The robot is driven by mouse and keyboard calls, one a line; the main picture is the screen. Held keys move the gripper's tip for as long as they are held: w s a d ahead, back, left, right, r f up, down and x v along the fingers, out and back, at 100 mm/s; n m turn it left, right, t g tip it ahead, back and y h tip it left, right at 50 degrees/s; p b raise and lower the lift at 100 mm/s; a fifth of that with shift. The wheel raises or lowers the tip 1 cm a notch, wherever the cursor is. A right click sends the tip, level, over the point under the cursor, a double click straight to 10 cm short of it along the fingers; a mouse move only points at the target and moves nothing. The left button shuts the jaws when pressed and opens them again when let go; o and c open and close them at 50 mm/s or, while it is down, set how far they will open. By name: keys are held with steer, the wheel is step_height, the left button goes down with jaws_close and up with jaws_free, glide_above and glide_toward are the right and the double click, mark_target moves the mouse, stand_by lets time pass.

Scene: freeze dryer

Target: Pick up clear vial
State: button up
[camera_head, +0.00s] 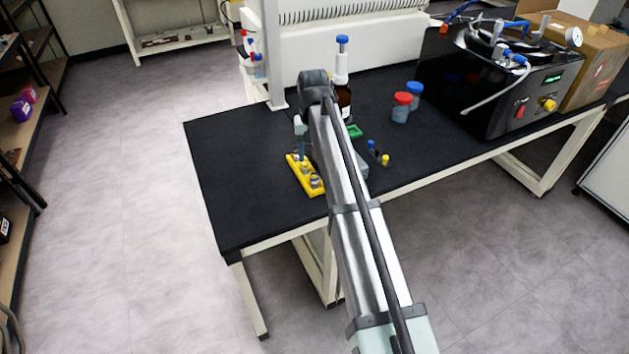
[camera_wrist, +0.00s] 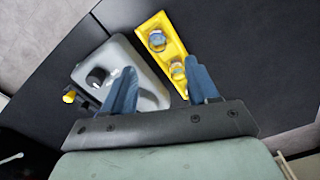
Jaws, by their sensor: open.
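A yellow rack (camera_wrist: 172,50) lies on the black bench top and holds clear vials. One clear vial (camera_wrist: 156,41) is near the rack's far end, and a second (camera_wrist: 178,69) is nearer the right finger, partly hidden by it. The rack also shows in the head view (camera_head: 318,193), left of my arm, with the vials in it. My gripper (camera_wrist: 163,72) is open over the bench, with two blue fingers spread apart and nothing held between them. The rack's near end lies beside the right finger. In the head view my arm hides most of the gripper.
A grey device (camera_wrist: 152,90) with a black knob stands left of the rack, partly behind the left finger. A small dark holder with a yellow-capped item (camera_wrist: 69,97) is farther left. Red-capped (camera_head: 402,108) and blue-capped containers and a black machine (camera_head: 480,90) stand right.

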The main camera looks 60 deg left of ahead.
mark_target(315, 173)
step_height(315, 173, down, 2)
steer(key=shift+f, duration=0.2)
steer(key=shift+d+f, duration=0.25)
steer(key=shift+f, duration=0.25)
steer(key=f, duration=0.4)
steer(key=shift+s+d, duration=0.1)
steer(key=shift+d, duration=0.15)
jaws_close()
